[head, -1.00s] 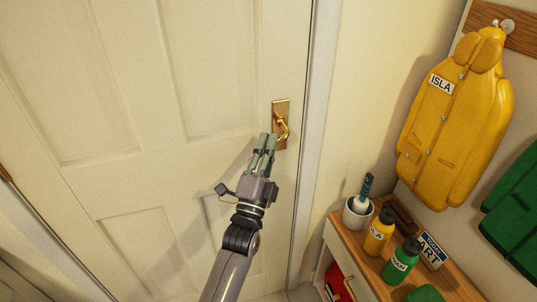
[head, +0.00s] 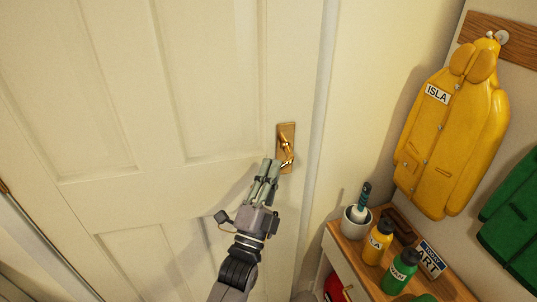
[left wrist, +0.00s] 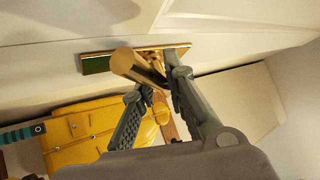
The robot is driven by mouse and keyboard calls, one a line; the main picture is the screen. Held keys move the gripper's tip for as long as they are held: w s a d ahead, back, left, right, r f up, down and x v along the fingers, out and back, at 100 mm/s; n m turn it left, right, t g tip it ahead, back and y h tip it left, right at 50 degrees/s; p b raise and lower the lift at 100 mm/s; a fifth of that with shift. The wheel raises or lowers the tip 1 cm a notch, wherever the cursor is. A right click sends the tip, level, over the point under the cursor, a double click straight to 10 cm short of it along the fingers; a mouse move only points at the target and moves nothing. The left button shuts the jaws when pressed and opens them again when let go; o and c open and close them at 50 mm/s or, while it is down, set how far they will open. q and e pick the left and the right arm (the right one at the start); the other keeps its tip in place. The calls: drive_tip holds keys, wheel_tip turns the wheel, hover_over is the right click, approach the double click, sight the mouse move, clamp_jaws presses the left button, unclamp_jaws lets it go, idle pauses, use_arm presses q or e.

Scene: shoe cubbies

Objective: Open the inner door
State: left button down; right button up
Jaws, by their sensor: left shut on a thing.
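The white panelled inner door (head: 200,80) fills the left and middle of the head view and looks closed against its frame. Its brass handle (head: 287,135) sits on a brass plate near the right edge, with the lever tilted downward. My left gripper (head: 271,168) is at the lever, shut on it. In the left wrist view, the brass lever (left wrist: 135,65) passes between the two fingers of the left gripper (left wrist: 155,80), in front of the brass plate (left wrist: 97,64). The fingers partly hide the lever. My right gripper is not in view.
A wooden-topped cubby (head: 345,250) stands right of the door, holding a white cup (head: 356,225), a yellow bottle (head: 377,243) and a green bottle (head: 400,272). A yellow coat (head: 450,130) and a green coat (head: 515,215) hang on the right wall.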

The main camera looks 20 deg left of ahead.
use_arm(q)
drive_tip(key=s+d+m+g+h+p, duration=0.1)
drive_tip(key=s+h, duration=0.3)
drive_tip(key=s, duration=0.6)
drive_tip(key=s+d+m+g+h+p, duration=0.1)
drive_tip(key=s+d+m+h+p, duration=0.1)
drive_tip(key=s, duration=0.8)
drive_tip(key=shift+s+d+f+m+g+h, duration=0.25)
drive_tip(key=shift+d+m+h, duration=0.35)
drive_tip(key=shift+d+h, duration=0.45)
drive_tip(key=shift+a, duration=0.15)
drive_tip(key=c, duration=1.8)
unclamp_jaws()
drive_tip(key=shift+w, duration=0.1)
drive_tip(key=shift+o, duration=0.8)
drive_tip(key=shift+r, duration=0.15)
drive_tip(key=v, duration=1.2)
